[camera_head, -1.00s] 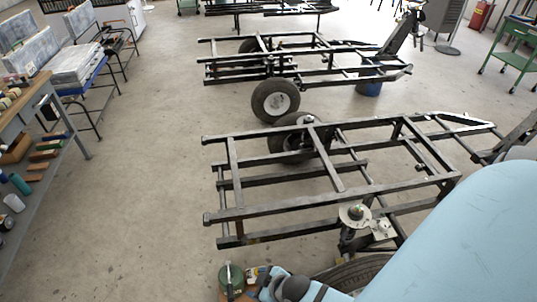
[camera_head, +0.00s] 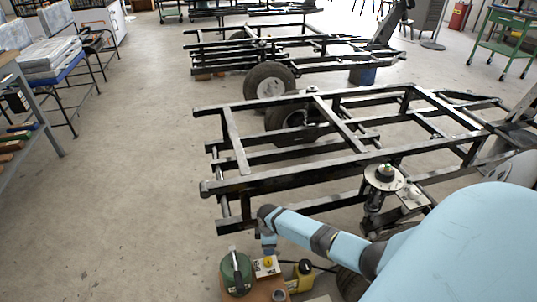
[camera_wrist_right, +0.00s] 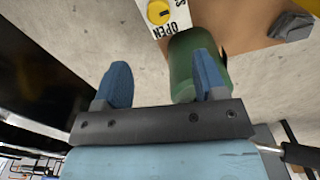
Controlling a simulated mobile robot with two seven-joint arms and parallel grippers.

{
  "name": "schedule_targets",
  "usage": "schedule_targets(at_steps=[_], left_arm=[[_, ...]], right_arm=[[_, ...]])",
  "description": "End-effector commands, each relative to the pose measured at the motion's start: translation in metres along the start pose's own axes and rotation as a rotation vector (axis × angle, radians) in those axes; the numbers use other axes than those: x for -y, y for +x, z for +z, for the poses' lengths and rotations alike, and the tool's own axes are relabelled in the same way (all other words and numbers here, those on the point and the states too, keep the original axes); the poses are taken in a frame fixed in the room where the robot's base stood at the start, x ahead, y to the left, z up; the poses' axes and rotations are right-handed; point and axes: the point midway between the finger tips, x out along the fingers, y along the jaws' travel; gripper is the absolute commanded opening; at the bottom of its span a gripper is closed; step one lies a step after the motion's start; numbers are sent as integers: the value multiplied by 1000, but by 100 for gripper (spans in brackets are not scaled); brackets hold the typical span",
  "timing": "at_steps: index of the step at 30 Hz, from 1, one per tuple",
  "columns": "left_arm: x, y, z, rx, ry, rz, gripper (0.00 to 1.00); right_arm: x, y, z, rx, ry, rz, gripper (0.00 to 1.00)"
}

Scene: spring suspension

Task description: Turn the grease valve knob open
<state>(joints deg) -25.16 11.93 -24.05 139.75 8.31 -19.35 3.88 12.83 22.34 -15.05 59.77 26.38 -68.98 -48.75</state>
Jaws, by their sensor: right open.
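The yellow round valve knob (camera_wrist_right: 159,12) sits on a white plate (camera_wrist_right: 168,24) marked "OPEN" at the top of the right wrist view. In the head view the knob (camera_head: 267,262) is small, on its plate beside a green canister (camera_head: 236,276). My right gripper (camera_wrist_right: 162,82) is open and empty, its two blue fingers spread. The knob lies ahead of the fingers, apart from them. The green canister (camera_wrist_right: 184,55) shows behind the right finger. In the head view my right arm reaches in from the right, its end just above the plate. My left gripper is not in view.
The canister and plate stand on a brown board (camera_wrist_right: 245,22), with a yellow container (camera_head: 303,274) to their right. A black metal trailer frame (camera_head: 300,170) with a spring part (camera_head: 384,176) lies behind my right arm.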

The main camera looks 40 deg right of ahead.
Motion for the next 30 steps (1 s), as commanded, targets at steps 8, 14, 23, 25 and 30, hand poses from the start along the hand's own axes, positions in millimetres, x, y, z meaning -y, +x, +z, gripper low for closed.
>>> schedule_targets(at_steps=[8, 14, 23, 25, 30], left_arm=[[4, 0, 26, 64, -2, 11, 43], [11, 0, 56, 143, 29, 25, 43], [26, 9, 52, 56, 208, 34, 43], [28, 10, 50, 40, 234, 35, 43], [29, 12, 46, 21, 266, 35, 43]], right_arm=[[-3, 34, 2, 6, -1, -8, 65], [-2, 80, 2, 6, -1, -8, 65], [-2, 129, 2, 6, -2, -6, 65], [-2, 135, 2, 5, -2, -6, 65], [-2, 140, 2, 5, -2, -5, 65]])
